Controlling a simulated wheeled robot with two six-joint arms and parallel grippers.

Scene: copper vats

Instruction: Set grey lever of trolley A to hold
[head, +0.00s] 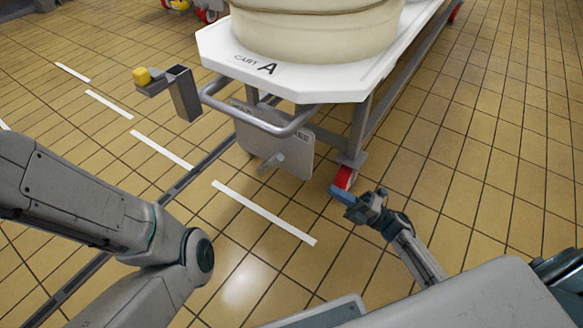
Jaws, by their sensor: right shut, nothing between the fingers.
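Trolley A (215,45) is a white-topped cart marked "CART A", at the top middle of the head view. Below its front edge, behind a grey tubular push bar (245,120), hangs a grey plate (295,153) with a small label. A short grey lever (270,163) sticks out low on this plate; its setting cannot be read. My right gripper (343,192) is shut and empty, with bluish fingertips, to the right of and below the lever, apart from it in the picture. My left arm shows at the left, but its gripper is not in view.
A large cream vat (315,30) stands on the trolley. A red caster wheel (344,177) appears close to my right gripper. A grey bracket (182,92) with a yellow knob (141,75) stands left of the push bar. White dashes and a rail mark the tiled floor; the right side is clear.

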